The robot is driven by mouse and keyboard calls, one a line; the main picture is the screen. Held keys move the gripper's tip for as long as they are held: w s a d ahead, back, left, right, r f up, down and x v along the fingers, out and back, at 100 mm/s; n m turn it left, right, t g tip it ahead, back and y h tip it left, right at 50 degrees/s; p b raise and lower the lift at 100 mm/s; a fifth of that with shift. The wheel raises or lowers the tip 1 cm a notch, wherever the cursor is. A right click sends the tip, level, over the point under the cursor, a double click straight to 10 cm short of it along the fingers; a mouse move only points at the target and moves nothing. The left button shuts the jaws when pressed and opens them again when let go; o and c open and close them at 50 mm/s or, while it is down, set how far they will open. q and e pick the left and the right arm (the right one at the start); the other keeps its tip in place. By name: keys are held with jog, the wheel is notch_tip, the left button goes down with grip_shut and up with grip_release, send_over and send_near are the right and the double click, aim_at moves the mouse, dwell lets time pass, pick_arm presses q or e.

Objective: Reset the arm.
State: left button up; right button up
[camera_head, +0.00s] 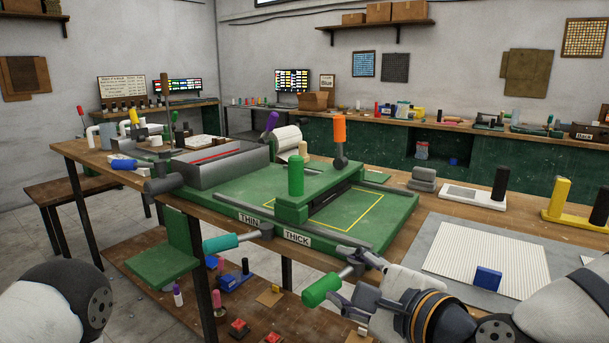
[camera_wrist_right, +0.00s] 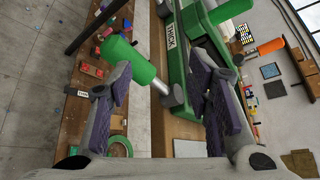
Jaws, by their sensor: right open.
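My right gripper (camera_head: 350,281) is open beside the front edge of the green machine (camera_head: 400,226), close to the green handle (camera_head: 322,290) of the lever under the THICK label (camera_head: 297,238). In the right wrist view the jaws (camera_wrist_right: 168,95) are apart with nothing gripped. The green handle (camera_wrist_right: 126,58) shows partly behind the left-hand finger, and its metal shaft (camera_wrist_right: 160,88) appears in the gap. I cannot tell whether a finger touches the handle. My left gripper is out of view; only a rounded piece of my left arm shows at lower left.
A teal-handled lever (camera_head: 222,243) sticks out under the THIN label. A white ribbed sheet (camera_head: 487,260) with a blue block (camera_head: 488,279) lies on a grey mat (camera_head: 440,228) at right. A lower shelf (camera_head: 140,255) holds small tools. Grey floor is open at left.

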jog(key=s+d+f+n+g+h, duration=0.2)
jog(key=s+f+n+g, duration=0.3)
jog(key=s+f, duration=0.7)
jog(key=s+d+f+n+g+h, duration=0.1)
jog(key=s+d+f+n+g, duration=0.5)
jog(key=f, duration=1)
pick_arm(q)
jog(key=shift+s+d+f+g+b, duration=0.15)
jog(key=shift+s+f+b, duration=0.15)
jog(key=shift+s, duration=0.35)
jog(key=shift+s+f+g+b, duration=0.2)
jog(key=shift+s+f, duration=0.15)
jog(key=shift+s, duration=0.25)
pick_arm(e)
jog(key=s+d+f+n+g+h, duration=0.1)
jog(key=s+d+f+n, duration=0.1)
jog(key=s, duration=0.5)
jog(key=s+d+f+n+g+h, duration=0.1)
jog(key=s+d+f+n, duration=0.1)
jog(key=s, duration=0.5)
jog(key=s+d+f+n+g+h, duration=0.2)
jog(key=s+d+f+n, duration=0.1)
jog(key=s, duration=0.4)
jog(key=shift+s+d+n, duration=0.15)
jog(key=shift+d+n, duration=0.25)
jog(key=shift+d, duration=0.2)
